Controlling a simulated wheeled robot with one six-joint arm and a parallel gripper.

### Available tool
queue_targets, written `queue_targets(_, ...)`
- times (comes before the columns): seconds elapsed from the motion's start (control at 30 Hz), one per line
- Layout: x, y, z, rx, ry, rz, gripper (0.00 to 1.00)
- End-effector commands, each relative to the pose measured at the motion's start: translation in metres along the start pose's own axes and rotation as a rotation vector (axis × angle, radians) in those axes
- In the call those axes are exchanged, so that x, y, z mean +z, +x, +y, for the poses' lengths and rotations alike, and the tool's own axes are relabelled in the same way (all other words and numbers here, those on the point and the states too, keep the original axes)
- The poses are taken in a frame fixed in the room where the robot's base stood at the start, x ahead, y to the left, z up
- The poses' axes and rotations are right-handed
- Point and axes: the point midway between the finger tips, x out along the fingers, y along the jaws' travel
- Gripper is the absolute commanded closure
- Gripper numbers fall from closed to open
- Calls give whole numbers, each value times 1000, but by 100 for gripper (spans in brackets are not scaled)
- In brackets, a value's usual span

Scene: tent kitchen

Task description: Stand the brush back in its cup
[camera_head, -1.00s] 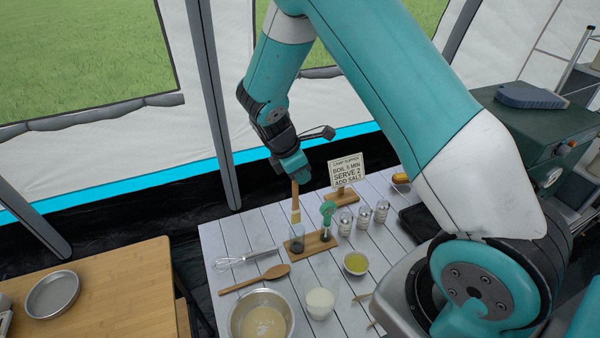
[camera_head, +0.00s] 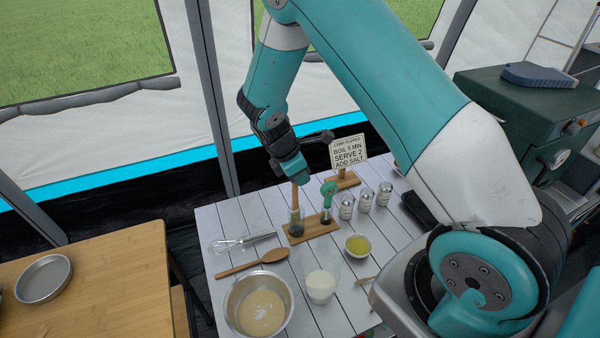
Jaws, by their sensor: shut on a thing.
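My gripper (camera_head: 294,181) is shut on the upper end of the brush (camera_head: 295,197), which has a wooden handle and hangs roughly upright. Below it a small clear cup (camera_head: 296,226) with a dark bottom stands on the left part of a wooden board (camera_head: 311,234). The brush's lower end shows at the cup and appears to be inside it. The bristles are too small to make out, and I cannot tell whether they touch the bottom.
A green-headed tool (camera_head: 328,189) stands close right of the cup on the same board. Several shakers (camera_head: 366,200), a sign (camera_head: 349,151), an oil bowl (camera_head: 358,246), a whisk (camera_head: 240,241), a wooden spoon (camera_head: 256,261), a batter bowl (camera_head: 259,301) and a white cup (camera_head: 321,286) surround it.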

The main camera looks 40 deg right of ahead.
Motion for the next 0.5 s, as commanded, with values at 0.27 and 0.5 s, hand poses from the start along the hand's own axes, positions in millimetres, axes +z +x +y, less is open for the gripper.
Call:
queue_targets(0.27,-1,3,0,1,0,0,100)
queue_targets(0.5,-1,3,0,0,0,0,62)
